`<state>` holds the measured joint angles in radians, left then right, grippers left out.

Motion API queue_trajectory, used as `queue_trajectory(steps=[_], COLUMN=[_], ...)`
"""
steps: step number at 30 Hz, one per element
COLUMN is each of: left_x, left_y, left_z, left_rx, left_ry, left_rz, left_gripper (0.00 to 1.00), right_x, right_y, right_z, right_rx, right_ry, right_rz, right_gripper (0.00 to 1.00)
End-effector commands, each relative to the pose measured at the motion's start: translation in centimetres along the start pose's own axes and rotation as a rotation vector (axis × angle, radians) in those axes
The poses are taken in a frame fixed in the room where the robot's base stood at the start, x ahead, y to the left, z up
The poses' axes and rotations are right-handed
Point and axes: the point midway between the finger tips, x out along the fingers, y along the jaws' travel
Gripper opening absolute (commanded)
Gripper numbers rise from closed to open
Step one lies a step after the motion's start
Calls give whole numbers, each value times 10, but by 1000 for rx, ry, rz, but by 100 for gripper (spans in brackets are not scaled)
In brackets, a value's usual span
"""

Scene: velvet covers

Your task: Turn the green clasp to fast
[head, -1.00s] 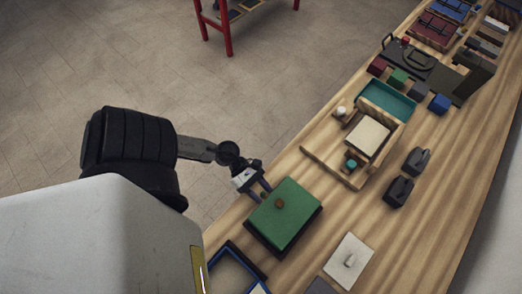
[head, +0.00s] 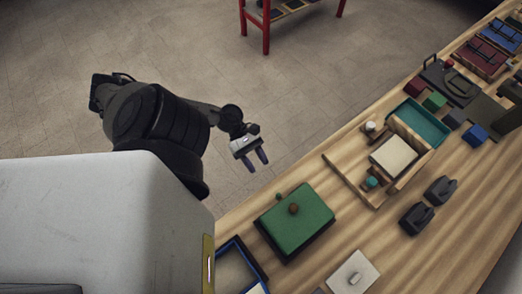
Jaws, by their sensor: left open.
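A green-covered box (head: 303,224) with a dark base lies on the wooden bench in the head view. A brown knob (head: 294,209) sits on its top. My right gripper is not in view.
A blue-edged tray (head: 258,263) and a pale plate with a small handle (head: 352,275) lie near the box. A wooden frame with a cream pad (head: 393,156), a teal tray (head: 420,121) and two dark blocks (head: 416,218) stand farther right. Bare wood (head: 358,229) lies between.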

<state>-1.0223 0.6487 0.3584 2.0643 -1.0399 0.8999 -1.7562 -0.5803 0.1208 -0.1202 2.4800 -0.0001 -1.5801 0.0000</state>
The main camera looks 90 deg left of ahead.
Motion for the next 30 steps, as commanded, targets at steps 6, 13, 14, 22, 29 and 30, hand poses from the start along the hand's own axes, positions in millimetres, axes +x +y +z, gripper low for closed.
queue_trajectory(steps=[6,13,14,22,29,30], left_x=[-17,-21,-21,-20,-20,-20], left_y=[0,0,0,0,0,0], left_z=[0,0,0,0,0,0], left_rx=[-1,0,0,0,0,-4], left_ry=[1,0,0,0,0,0], left_rz=[2,0,0,1,1,1], left_gripper=[40,40,40,40,40,40], right_x=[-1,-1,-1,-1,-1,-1], right_y=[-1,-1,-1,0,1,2], right_z=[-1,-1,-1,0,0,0], right_rx=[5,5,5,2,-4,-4], right_ry=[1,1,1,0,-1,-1], right_rz=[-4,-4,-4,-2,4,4], right_gripper=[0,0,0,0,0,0])
